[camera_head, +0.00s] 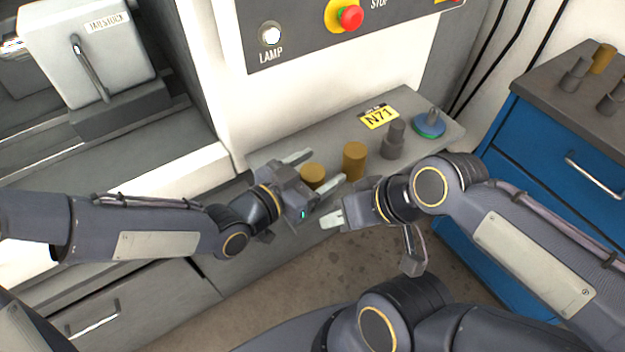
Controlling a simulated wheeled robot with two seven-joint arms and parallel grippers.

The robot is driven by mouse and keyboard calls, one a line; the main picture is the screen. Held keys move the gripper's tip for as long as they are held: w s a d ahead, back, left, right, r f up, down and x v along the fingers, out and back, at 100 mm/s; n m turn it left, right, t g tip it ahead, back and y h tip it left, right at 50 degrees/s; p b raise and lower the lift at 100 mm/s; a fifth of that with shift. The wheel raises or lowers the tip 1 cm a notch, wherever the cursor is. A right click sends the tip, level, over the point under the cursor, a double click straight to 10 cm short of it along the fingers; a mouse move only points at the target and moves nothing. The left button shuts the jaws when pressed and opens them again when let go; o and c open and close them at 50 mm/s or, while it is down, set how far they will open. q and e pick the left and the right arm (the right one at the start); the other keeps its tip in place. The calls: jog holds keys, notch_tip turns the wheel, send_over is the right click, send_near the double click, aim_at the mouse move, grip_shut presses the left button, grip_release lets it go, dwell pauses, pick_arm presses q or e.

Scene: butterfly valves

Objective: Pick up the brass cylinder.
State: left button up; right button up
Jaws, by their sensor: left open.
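A short brass cylinder (313,174) stands on the grey ledge, partly hidden by my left gripper. My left gripper (315,171) is open, with one pale finger on the far side of this cylinder and one on the near right side. I cannot tell whether either finger touches it. A second, taller-looking brass cylinder (354,158) stands upright just to the right, clear of the fingers. My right gripper (333,217) is in front of the ledge, lower in the picture, and appears empty. Its finger opening is unclear from this angle.
On the ledge (288,152) are a dark stepped part (394,140), a blue-green round part (430,124) and a yellow N71 label (379,116). A blue cabinet (535,150) at the right carries dark parts and another brass piece (602,58). A white panel rises behind the ledge.

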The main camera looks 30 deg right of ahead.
pick_arm(q)
jog(key=shift+w+d+f, duration=0.1)
jog(key=shift+d, duration=0.35)
grip_shut()
jog(key=shift+r, duration=0.2)
